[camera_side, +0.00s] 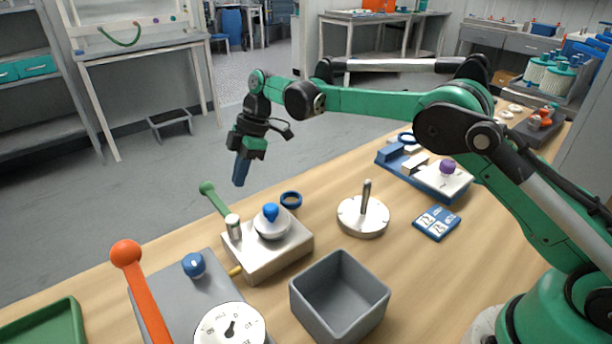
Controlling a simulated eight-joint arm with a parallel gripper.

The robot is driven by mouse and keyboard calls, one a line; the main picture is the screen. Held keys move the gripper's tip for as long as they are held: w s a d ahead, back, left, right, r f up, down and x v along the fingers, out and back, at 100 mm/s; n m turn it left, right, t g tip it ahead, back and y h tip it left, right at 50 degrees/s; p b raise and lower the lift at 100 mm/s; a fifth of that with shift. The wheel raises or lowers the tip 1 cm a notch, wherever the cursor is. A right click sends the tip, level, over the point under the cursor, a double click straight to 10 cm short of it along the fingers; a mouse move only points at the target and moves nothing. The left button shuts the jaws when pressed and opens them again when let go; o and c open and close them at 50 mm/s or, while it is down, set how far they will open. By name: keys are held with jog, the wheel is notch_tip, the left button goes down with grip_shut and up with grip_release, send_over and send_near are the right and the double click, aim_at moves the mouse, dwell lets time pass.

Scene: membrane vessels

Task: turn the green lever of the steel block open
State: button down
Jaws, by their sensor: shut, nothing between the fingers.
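The steel block (268,259) sits on the wooden table, left of centre. Its green lever (216,199) slants up and to the left from a steel post (233,227) at the block's left side, ending in a round green knob. A domed cap with a blue knob (270,212) sits on top of the block. My gripper (240,172) points downward, with its blue fingers shut and empty. In the picture it is above and a little to the right of the green knob, apart from it; the depth between them is hard to tell.
A grey open box (340,302) stands right of the block. A grey panel with an orange lever (146,300) is at the front left. Table behind the lever is clear.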

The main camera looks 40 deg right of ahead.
jog(key=s+d+r+m+t+h, duration=0.1)
jog(key=s+d+r+m, duration=0.15)
jog(key=r, duration=0.45)
jog(key=s+d+r+m+t, duration=0.1)
jog(key=s+d+r+m, duration=0.2)
jog(key=r, duration=0.4)
jog(key=s+d+f+m+t+h, duration=0.1)
jog(key=s+d+f+m+t, duration=0.1)
jog(key=s+m, duration=0.3)
jog(key=s+d+f+m+t+h, duration=0.2)
jog(key=s+d+f+m, duration=0.2)
jog(key=s, duration=0.7)
jog(key=shift+s+f+m+t, duration=0.4)
jog(key=shift+f+m, duration=0.25)
jog(key=shift+m, duration=0.5)
